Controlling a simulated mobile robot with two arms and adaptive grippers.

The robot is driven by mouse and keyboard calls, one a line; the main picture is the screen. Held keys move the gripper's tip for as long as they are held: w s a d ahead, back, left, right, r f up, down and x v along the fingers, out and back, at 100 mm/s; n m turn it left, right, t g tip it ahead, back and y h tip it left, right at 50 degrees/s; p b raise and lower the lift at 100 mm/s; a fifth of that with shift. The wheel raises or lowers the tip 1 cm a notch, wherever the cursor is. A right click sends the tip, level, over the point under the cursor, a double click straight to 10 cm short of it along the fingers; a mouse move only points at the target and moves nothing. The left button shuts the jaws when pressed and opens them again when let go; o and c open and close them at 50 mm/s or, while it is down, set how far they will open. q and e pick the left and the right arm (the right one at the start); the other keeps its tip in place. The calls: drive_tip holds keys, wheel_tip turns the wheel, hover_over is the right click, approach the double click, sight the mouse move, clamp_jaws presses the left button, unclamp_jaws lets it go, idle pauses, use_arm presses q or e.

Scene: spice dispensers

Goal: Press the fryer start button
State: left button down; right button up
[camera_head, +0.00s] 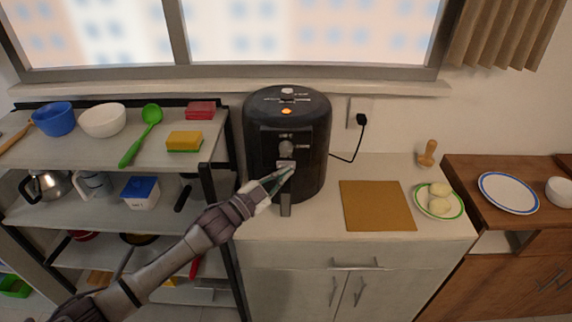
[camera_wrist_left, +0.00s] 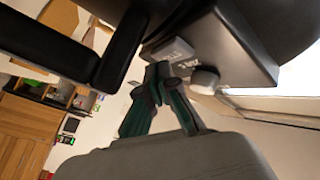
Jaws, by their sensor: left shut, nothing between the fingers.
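The black air fryer (camera_head: 315,150) stands on the white counter against the wall. An orange light (camera_head: 287,111) glows on its top. Its front has a round knob (camera_head: 286,147), which also shows pale in the left wrist view (camera_wrist_left: 205,80). Beside the knob is a light grey rectangular button (camera_wrist_left: 170,50), just past my fingertips. My left gripper (camera_head: 286,169) is shut and empty at the fryer's front, below the knob and above the handle (camera_head: 286,208). In the left wrist view its fingertips (camera_wrist_left: 158,72) meet close by the button; I cannot tell whether they touch it.
A brown board (camera_head: 377,206) and a plate with pale round pieces (camera_head: 438,202) lie right of the fryer. A shelf rack (camera_head: 75,155) with bowls and sponges stands left. A power cord (camera_head: 350,157) runs from the fryer to the wall.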

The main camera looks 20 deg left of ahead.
use_arm(q)
drive_tip(key=shift+s+r, duration=0.1)
drive_tip(key=shift+s, duration=0.3)
drive_tip(key=shift+d, duration=0.1)
drive_tip(key=shift+s+d+p, duration=0.2)
drive_tip(key=shift+s+p, duration=0.25)
drive_tip(key=shift+s, duration=0.35)
drive_tip(key=shift+s+d+p, duration=0.25)
drive_tip(key=shift+s+p, duration=0.15)
drive_tip(key=shift+s, duration=0.4)
drive_tip(key=shift+s+d+p, duration=0.2)
drive_tip(key=shift+s+p, duration=0.25)
drive_tip(key=shift+s, duration=0.35)
